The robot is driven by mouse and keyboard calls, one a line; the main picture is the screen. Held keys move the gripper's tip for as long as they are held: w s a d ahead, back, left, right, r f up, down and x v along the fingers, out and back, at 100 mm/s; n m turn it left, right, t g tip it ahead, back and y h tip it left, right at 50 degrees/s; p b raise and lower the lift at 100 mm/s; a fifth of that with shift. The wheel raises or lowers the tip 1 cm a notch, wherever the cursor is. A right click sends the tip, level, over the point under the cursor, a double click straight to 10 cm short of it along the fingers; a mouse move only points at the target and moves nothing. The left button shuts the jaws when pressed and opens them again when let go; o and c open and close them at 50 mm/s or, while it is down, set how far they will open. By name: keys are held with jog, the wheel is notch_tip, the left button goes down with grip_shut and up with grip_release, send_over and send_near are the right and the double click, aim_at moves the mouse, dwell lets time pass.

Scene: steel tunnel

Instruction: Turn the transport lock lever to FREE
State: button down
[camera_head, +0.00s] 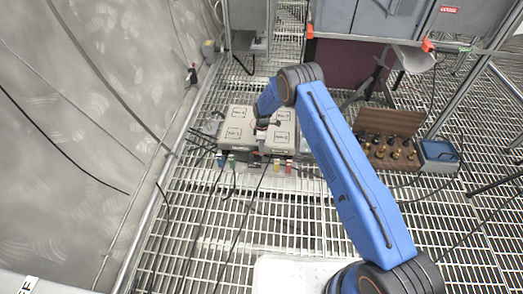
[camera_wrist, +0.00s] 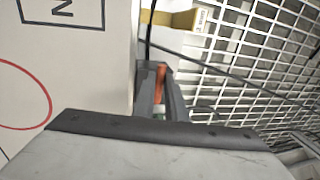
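A pale box (camera_head: 235,132) with framed markings on its top sits on the grating in the head view. Its top also fills the left of the wrist view (camera_wrist: 70,75), with part of a red circle. My gripper (camera_head: 261,150) points down at the box's front edge. In the wrist view, the dark fingers (camera_wrist: 160,95) are beside the box's side, and a small orange-red piece (camera_wrist: 159,75) shows between them. I cannot tell whether it is the lever or whether the fingers grip it. No FREE marking is readable.
Coloured plugs, including a red one (camera_head: 289,165) and a yellow one (camera_head: 276,165), line the box's front with black cables. A brown tray of small fittings (camera_head: 388,135) and a blue-grey case (camera_head: 438,155) stand to the right. A curved wall (camera_head: 85,110) bounds the left.

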dwell(0.3)
jog(key=m, duration=0.1)
jog(key=s+m, duration=0.1)
jog(key=m, duration=0.2)
jog(key=shift+s+m+y, duration=0.25)
jog(key=shift+m+y, duration=0.05)
jog(key=shift+y, duration=0.1)
jog(key=m, duration=0.1)
jog(key=s+m, duration=0.1)
jog(key=m, duration=0.1)
jog(key=a+m+y, duration=0.1)
jog(key=m, duration=0.1)
jog(key=shift+s+t, duration=0.3)
jog(key=shift+t, duration=0.1)
jog(key=m, duration=0.3)
jog(key=a+m, duration=0.1)
jog(key=shift+s+a+m+t, duration=0.1)
jog(key=shift+s+m+t, duration=0.3)
jog(key=shift+s+a+m+t, duration=0.15)
jog(key=shift+a+m, duration=0.15)
jog(key=shift+m, duration=0.6)
jog(key=shift+a+m+t, duration=0.15)
jog(key=shift+a+m, duration=0.1)
jog(key=shift+m, duration=0.65)
jog(key=c, duration=1.8)
grip_release()
